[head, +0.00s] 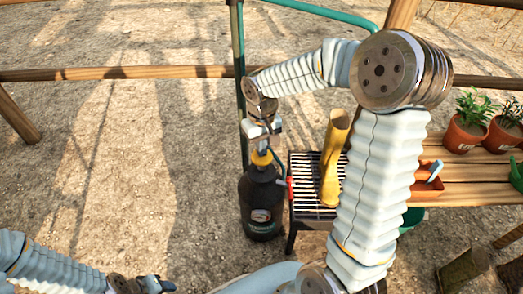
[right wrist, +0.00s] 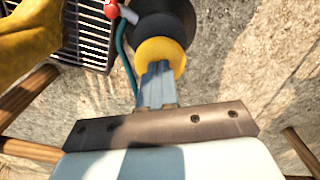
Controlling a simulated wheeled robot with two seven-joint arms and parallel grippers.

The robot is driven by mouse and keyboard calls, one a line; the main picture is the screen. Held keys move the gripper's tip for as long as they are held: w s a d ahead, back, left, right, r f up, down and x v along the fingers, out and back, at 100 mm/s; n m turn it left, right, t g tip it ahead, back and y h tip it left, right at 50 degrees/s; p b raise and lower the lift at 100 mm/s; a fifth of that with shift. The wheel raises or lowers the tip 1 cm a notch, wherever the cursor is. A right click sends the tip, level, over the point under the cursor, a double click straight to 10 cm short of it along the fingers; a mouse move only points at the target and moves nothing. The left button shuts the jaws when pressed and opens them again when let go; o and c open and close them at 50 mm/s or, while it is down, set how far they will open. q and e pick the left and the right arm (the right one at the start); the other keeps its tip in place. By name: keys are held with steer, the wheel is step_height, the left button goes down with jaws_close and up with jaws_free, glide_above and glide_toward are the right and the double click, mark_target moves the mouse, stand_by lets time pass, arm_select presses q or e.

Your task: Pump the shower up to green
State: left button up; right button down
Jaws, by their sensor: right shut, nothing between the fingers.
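The shower (head: 262,203) is a dark pressure bottle with a yellow collar (head: 262,158), standing upright on the gravel. A small round gauge (head: 260,215) is on its front; its needle is too small to read. My right gripper (head: 264,148) is shut and empty, pointing down at the top of the shower. In the right wrist view its closed fingers (right wrist: 157,85) overlap the yellow collar (right wrist: 160,52); I cannot tell whether they touch it. The pump handle is not clearly seen behind the gripper. My left gripper (head: 155,285) is low at the bottom edge, its jaws unclear.
A slatted metal grate (head: 304,190) stands right of the shower, with a yellow boot (head: 334,160) on it. A green post (head: 238,60) rises behind. A wooden bench (head: 465,185) holds potted plants. Left ground is clear.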

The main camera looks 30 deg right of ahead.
steer(key=shift+f+b, duration=0.5)
steer(key=shift+f, duration=0.4)
step_height(320, 180, up, 6)
steer(key=p, duration=0.4)
steer(key=shift+f, duration=0.35)
